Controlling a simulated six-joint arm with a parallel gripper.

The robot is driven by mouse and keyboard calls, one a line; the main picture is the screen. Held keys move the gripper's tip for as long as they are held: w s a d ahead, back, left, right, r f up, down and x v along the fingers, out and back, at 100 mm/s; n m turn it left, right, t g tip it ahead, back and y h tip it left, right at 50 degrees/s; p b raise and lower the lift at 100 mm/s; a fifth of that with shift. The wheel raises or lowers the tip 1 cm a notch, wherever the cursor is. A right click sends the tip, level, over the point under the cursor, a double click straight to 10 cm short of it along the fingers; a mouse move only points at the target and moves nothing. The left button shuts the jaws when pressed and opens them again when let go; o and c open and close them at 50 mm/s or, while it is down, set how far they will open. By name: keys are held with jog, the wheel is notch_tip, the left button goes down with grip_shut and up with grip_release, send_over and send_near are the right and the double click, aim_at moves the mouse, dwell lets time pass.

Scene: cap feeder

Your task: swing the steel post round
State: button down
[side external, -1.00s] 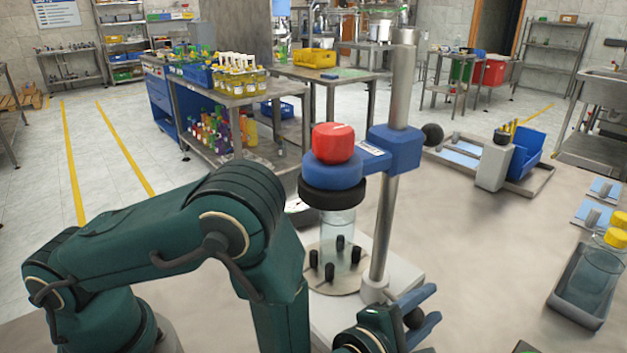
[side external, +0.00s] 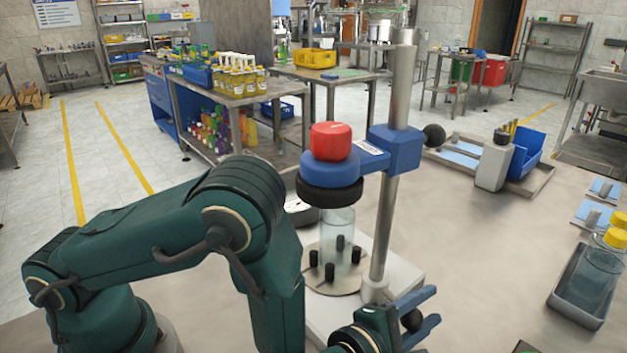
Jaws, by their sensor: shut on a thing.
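The steel post (side external: 384,232) stands upright at the back right of a white base (side external: 408,276). A blue clamp block (side external: 398,151) on it carries a blue disc (side external: 329,174) with a red cap (side external: 331,141) on top and a black ring (side external: 330,195) below. A clear jar (side external: 338,228) stands under the ring, among black pegs on a round plate (side external: 322,284). My gripper (side external: 422,312), with blue fingers, is at the front right of the base, low beside the post's foot. It is shut on a black ball knob (side external: 411,320), partly hidden by the fingers.
Another black ball (side external: 433,135) sticks out right of the clamp block. A tray with a blue bin (side external: 527,152) lies behind right. A grey tray (side external: 577,298) with yellow-capped jars is at the right edge. The tabletop between is clear.

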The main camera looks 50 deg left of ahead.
jog(key=shift+s+m+g+h, duration=0.3)
jog(key=shift+s+m+h, duration=0.55)
jog(key=shift+h, duration=0.45)
jog(key=shift+s+m+g+h, duration=0.3)
jog(key=shift+s+m+h, duration=0.2)
jog(key=shift+m+h, duration=0.7)
jog(key=c, duration=0.5)
grip_release()
